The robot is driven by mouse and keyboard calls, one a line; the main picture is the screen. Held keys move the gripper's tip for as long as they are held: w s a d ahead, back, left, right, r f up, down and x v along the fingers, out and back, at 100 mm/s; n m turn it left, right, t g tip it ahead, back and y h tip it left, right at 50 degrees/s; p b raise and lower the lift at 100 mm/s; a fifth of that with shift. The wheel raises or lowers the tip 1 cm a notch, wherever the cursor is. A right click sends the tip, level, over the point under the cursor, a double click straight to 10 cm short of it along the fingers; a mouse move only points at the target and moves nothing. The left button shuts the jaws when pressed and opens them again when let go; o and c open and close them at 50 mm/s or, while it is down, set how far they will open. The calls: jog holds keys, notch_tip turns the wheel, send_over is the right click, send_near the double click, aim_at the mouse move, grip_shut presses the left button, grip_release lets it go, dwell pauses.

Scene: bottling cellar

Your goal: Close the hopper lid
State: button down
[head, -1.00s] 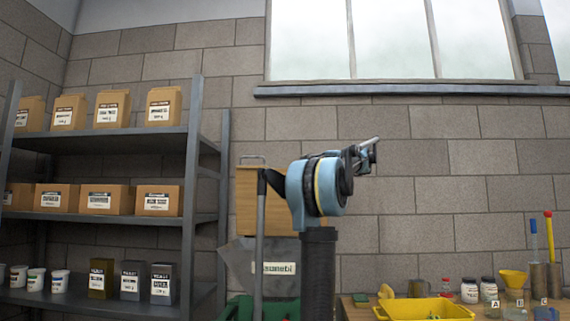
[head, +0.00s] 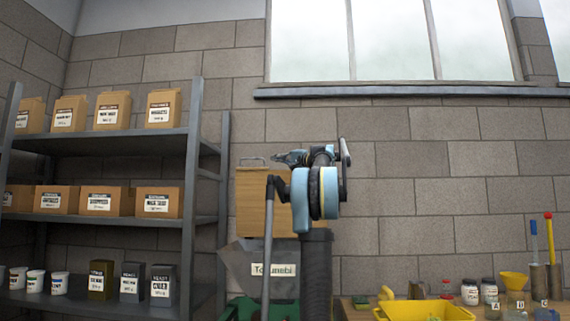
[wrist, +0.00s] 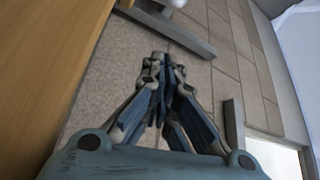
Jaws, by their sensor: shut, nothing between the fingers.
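The hopper (head: 275,262) is a grey bin with a name label, low in the middle of the head view, above a green base (head: 240,308). Its wooden lid (head: 256,205) stands upright behind it, raised open, with a thin metal handle (head: 252,159) at its top edge. My gripper (head: 279,158) points left near the lid's upper right corner; I cannot tell whether it touches. In the wrist view my gripper (wrist: 160,60) has its fingers together and empty, and the wooden lid (wrist: 45,60) fills the left side. My arm hides part of the lid and hopper.
A metal shelf unit (head: 195,150) with boxes, bags and tubs stands at the left. A table at the lower right holds a yellow tray (head: 428,311), jars and a yellow funnel (head: 513,279). The wall above the table is clear.

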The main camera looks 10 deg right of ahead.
jog(key=shift+s+a+f, duration=0.15)
jog(key=shift+s+a, duration=0.05)
jog(key=shift+a, duration=0.45)
jog(key=shift+s+a+f, duration=0.1)
jog(key=shift+s+a, duration=0.1)
jog(key=shift+a, duration=0.45)
jog(key=shift+s+a+f, duration=0.15)
jog(key=shift+s+a, duration=0.05)
jog(key=shift+a, duration=0.45)
